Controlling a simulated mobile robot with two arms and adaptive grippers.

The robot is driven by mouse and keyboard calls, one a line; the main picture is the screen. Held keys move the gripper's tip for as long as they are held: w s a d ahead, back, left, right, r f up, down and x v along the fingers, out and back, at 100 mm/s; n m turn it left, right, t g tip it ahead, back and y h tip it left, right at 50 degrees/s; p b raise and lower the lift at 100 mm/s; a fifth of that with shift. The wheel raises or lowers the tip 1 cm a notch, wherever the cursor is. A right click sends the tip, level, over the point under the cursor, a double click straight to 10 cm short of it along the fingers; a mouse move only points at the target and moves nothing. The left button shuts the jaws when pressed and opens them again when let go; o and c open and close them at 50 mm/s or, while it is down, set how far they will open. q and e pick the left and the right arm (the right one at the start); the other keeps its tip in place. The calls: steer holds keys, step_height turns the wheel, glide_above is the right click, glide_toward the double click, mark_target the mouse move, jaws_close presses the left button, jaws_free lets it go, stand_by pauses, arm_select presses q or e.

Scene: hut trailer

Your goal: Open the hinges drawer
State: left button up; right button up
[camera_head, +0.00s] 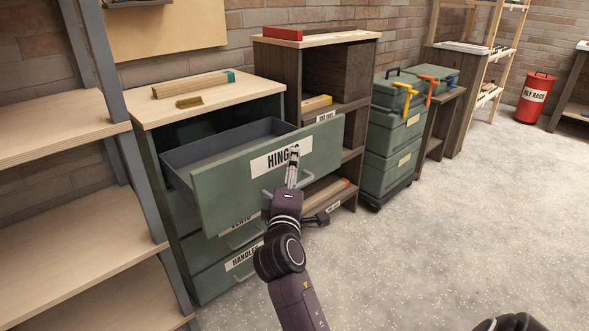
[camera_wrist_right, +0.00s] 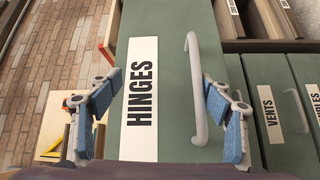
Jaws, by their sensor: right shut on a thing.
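The green HINGES drawer (camera_head: 225,190) is pulled far out of the top of its cabinet, and its grey inside (camera_head: 235,143) looks empty in the head view. Its front with the HINGES label (camera_wrist_right: 141,95) fills the middle of the right wrist view. The pale bar handle (camera_wrist_right: 195,90) shows beside the label, close to the right-hand finger. My right gripper (camera_head: 293,160) is at the drawer front and also shows in the wrist view (camera_wrist_right: 163,82). It is shut on the handle, though its fingers look spread; the contact is not clearly visible. My left gripper is out of view.
More labelled drawers, including HANDLES (camera_head: 243,258), are below. Wood pieces (camera_head: 192,85) lie on the cabinet top (camera_head: 245,87). A wooden shelf (camera_head: 55,210) stands close at left. Green toolboxes (camera_head: 390,155) stand at right. The floor (camera_head: 440,250) in front is clear.

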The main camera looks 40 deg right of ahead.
steer(key=shift+s+a+r+t, duration=0.4)
steer(key=shift+s+a+r, duration=0.4)
steer(key=shift+a+r, duration=0.3)
steer(key=shift+c, duration=0.7)
steer(key=shift+v, duration=1.15)
steer(key=shift+s+a+r, duration=0.35)
steer(key=shift+s+r, duration=0.2)
steer(key=shift+s, duration=0.25)
steer(key=c, duration=0.6)
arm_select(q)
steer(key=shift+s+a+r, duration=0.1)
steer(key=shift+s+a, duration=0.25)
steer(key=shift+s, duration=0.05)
arm_select(e)
steer(key=shift+w+d+f, duration=0.2)
steer(key=shift+f, duration=0.3)
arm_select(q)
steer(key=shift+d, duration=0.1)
arm_select(e)
steer(key=shift+f, duration=0.1)
